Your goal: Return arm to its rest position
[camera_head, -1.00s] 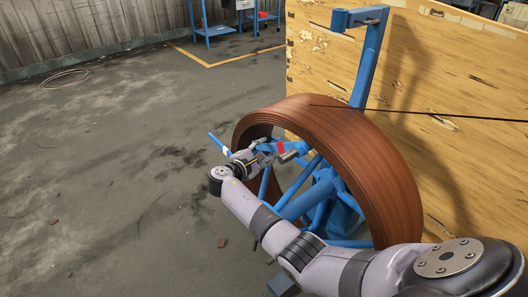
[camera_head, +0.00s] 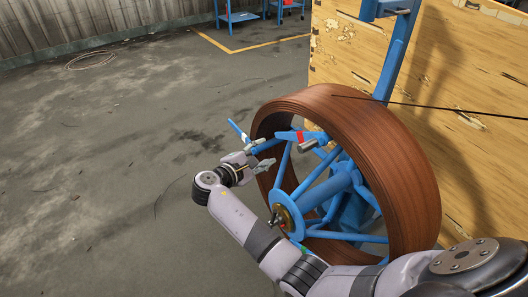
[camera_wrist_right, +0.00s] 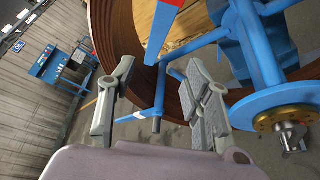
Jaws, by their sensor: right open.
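My right arm reaches in from the lower right of the head view. Its gripper (camera_head: 262,160) is in front of the left side of the reel, apart from it. In the right wrist view my right gripper (camera_wrist_right: 160,90) has its two fingers spread, with nothing held between them. A blue bar (camera_wrist_right: 159,95) of the reel shows beyond the gap between them. The large reel of brown coiled pipe (camera_head: 390,130) stands upright on blue spokes, with a brass-coloured hub (camera_head: 285,217) in front. My left gripper is not in view.
A wooden crate wall (camera_head: 470,150) stands behind the reel, with a blue post (camera_head: 396,55) beside it. A dark thin line crosses at the right. The concrete floor (camera_head: 110,190) on the left is mostly clear. A blue table (camera_head: 238,17) stands far back.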

